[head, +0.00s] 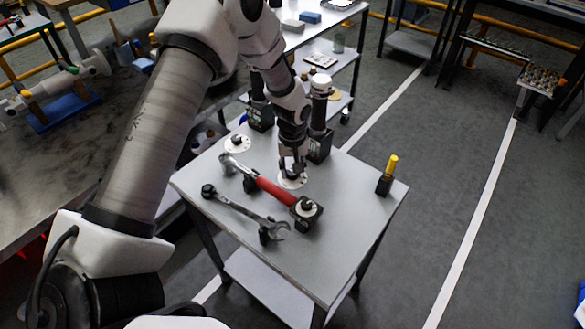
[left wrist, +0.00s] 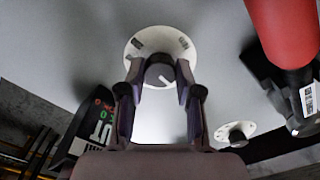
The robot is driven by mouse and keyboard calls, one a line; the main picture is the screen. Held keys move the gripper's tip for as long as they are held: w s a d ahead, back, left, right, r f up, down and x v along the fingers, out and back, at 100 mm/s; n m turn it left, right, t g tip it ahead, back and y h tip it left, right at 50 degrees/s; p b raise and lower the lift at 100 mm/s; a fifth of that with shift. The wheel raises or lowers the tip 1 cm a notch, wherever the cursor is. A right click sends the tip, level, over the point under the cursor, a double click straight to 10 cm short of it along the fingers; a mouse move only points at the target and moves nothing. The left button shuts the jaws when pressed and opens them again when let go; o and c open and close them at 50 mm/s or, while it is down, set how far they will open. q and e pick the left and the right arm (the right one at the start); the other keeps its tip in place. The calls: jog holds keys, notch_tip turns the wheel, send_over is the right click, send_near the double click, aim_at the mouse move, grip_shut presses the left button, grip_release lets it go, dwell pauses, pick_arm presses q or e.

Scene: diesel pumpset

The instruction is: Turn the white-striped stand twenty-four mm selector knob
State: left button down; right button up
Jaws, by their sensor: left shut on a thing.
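The selector knob (left wrist: 158,75) is dark and round, with a pale stripe on its face. It stands at the middle of a white dial disc (left wrist: 134,52) with dark marks. My left gripper (left wrist: 159,70) points down at the dial, with a fingertip on each side of the knob, and is shut on it. In the head view my left gripper (head: 292,170) is over the same disc (head: 288,184) on the grey table, and it mostly hides the knob. My right gripper is not in view.
A red-handled tool (head: 275,190) and an open-ended wrench (head: 245,213) lie on black holders near the dial. A second dial (head: 237,143) is at the back left. Black boxes (head: 320,146) stand behind the gripper. A yellow-handled tool (head: 391,164) stands at the right edge.

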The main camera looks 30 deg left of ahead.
pick_arm(q)
jog(key=shift+s+m, duration=0.1)
jog(key=shift+m, duration=0.4)
jog(key=shift+m+p, duration=0.65)
jog(key=shift+m, duration=0.45)
jog(key=m, duration=0.2)
jog(key=shift+m+p, duration=0.3)
jog(key=m, duration=0.3)
jog(key=shift+f+m, duration=0.1)
jog(key=shift+m, duration=2.4)
